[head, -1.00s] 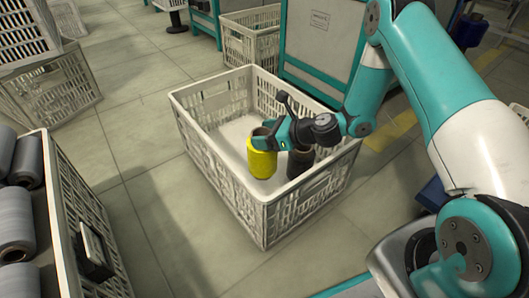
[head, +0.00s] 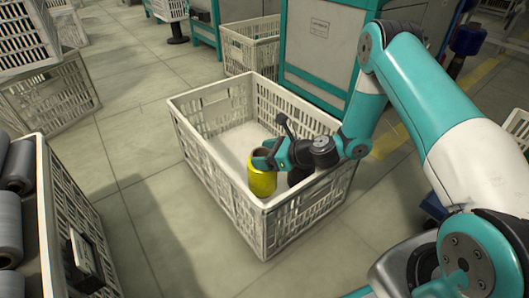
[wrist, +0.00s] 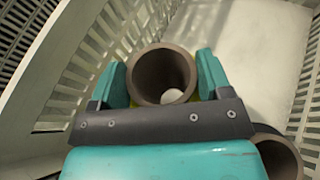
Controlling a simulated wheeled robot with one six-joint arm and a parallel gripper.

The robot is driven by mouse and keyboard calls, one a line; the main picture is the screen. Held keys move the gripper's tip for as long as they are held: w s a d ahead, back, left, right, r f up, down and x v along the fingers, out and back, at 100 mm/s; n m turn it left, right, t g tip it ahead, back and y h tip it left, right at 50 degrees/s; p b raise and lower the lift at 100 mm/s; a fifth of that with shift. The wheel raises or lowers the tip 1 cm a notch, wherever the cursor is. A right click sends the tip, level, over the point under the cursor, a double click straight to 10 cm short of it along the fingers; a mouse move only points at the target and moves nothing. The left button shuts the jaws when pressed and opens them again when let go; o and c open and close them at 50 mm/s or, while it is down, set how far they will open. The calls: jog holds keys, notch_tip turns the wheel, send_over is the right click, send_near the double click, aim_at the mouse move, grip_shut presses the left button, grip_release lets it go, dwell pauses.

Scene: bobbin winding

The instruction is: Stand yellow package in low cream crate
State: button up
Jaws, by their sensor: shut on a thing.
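The yellow package (head: 262,180), a yellow-wrapped bobbin with a brown tube core, is upright inside the low cream crate (head: 222,182). My gripper (head: 266,160) is shut on its top end. In the wrist view the two teal fingers (wrist: 160,85) lie on either side of the open tube (wrist: 163,72), and a little yellow shows beside them. The crate's wall (wrist: 75,60) is close on the left. Whether the package's base touches the crate floor is hidden by the crate's near wall.
A dark bobbin (head: 297,176) stands in the crate just right of the package, partly hidden by my gripper; its tube (wrist: 278,157) shows at lower right in the wrist view. The crate's far left floor (head: 232,140) is free. A crate of grey bobbins (head: 12,205) is at left.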

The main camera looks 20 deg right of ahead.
jog(key=o, duration=1.4)
jog(key=shift+r, duration=0.2)
jog(key=r+p+v, duration=0.1)
jog(key=p+v, duration=0.5)
jog(key=v, duration=0.6)
jog(key=s+a+r+n+g, duration=0.35)
jog(key=a+r+n, duration=0.25)
jog(key=r+n, duration=0.25)
jog(key=s+a+r+n+g, duration=0.35)
jog(key=a+r+n, duration=0.25)
jog(key=r+n, duration=0.3)
jog(key=s+r+n+g+h, duration=0.1)
jog(key=s+r+n+h, duration=0.2)
jog(key=s+n, duration=0.5)
jog(key=s+a+r+n+g+h, duration=0.1)
jog(key=s+r+n+h, duration=0.2)
jog(key=s+r+n, duration=0.3)
jog(key=s+n, duration=0.2)
jog(key=shift+s+r, duration=0.25)
